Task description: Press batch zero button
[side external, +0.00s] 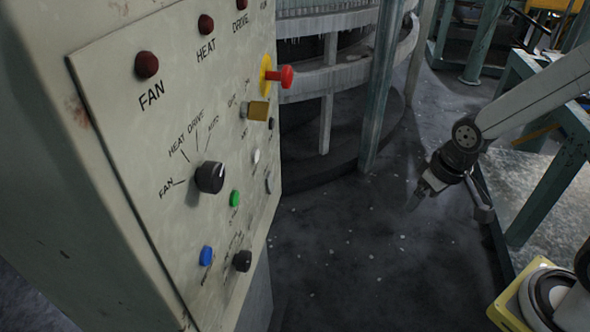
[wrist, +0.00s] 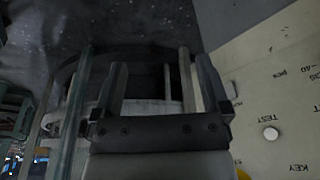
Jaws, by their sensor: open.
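The control panel (side external: 140,200) on the left carries several buttons and knobs. A green button (side external: 234,198), a blue button (side external: 206,256) and a white button (side external: 256,156) show on its face. I cannot read which one is marked batch zero. In the wrist view a white button (wrist: 270,133) sits at the right, near the words TEST and KEY. My gripper (side external: 420,196) hangs well to the right of the panel, apart from it and touching nothing. In the wrist view its two fingers (wrist: 162,75) are spread open with nothing between them.
A red push knob (side external: 286,77) and a yellow block (side external: 258,111) stick out of the panel. Black knobs (side external: 210,177) project too. A round metal frame (side external: 340,75) stands behind. The space between panel and gripper is free above the dark floor (side external: 350,240).

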